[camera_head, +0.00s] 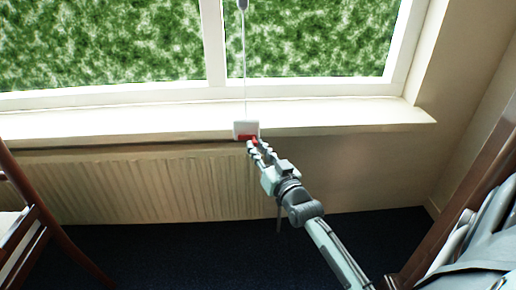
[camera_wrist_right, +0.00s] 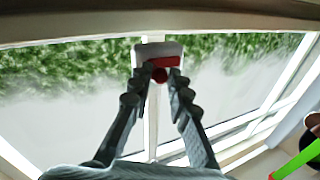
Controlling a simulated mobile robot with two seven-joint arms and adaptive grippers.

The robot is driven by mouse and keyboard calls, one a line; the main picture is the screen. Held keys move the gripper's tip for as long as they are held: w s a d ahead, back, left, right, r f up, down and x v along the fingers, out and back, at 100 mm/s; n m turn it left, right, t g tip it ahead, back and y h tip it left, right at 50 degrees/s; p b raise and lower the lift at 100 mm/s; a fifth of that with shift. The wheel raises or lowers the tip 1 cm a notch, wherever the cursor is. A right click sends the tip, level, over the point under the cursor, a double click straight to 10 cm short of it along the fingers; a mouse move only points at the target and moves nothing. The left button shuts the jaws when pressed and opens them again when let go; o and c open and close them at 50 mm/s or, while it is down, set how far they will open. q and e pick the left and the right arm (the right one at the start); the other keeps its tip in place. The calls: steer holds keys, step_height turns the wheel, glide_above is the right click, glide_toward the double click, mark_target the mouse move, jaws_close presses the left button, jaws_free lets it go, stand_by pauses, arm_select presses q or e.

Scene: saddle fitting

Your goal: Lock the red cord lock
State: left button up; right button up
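The cord lock is a small white block (camera_head: 246,126) with a red part, at the front edge of the windowsill below a hanging cord. In the right wrist view the white block (camera_wrist_right: 158,49) carries a red bar (camera_wrist_right: 172,62) and a round red knob (camera_wrist_right: 160,75). My right gripper (camera_head: 256,145) reaches up to it from below right. In the wrist view its two fingers (camera_wrist_right: 160,80) stand apart, one on each side of the red knob. Whether they touch the knob is hard to tell. My left gripper is not in view.
A thin cord (camera_head: 244,60) hangs in front of the window. The white sill (camera_head: 330,112) runs above a ribbed radiator (camera_head: 150,188). A dark wooden chair frame (camera_head: 40,215) stands at left, and more wooden furniture (camera_head: 460,205) at right. Dark floor lies between.

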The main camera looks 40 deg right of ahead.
steer(key=o, duration=0.3)
steer(key=shift+o, duration=0.2)
steer(key=s+a, duration=0.2)
steer(key=s, duration=0.9)
steer(key=shift+s+f, duration=0.4)
steer(key=shift+f, duration=0.05)
